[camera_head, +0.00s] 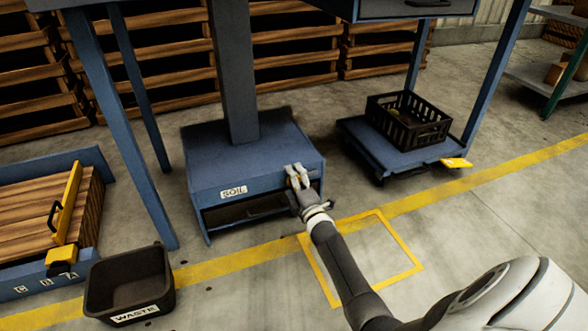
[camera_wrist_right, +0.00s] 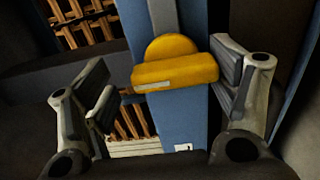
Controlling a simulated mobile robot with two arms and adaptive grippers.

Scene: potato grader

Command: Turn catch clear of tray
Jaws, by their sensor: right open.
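The blue box (camera_head: 235,160) labelled SOIL stands on the floor, with a dark tray (camera_head: 240,211) in its low front opening. In the right wrist view the yellow catch (camera_wrist_right: 175,73) has a round hub and a bar lying nearly level across a blue face. My right gripper (camera_head: 298,178) is at the box's front right corner and mostly hides the catch in the head view. In the wrist view my right gripper (camera_wrist_right: 163,88) is open, one finger at each end of the bar. Whether either finger touches it is unclear. My left gripper is out of view.
A black WASTE bin (camera_head: 130,285) stands at lower left, beside a low blue frame with wooden slats (camera_head: 90,205). A black crate (camera_head: 400,135) sits on a blue platform at right. Blue legs rise around the box. The floor in front, with yellow lines, is clear.

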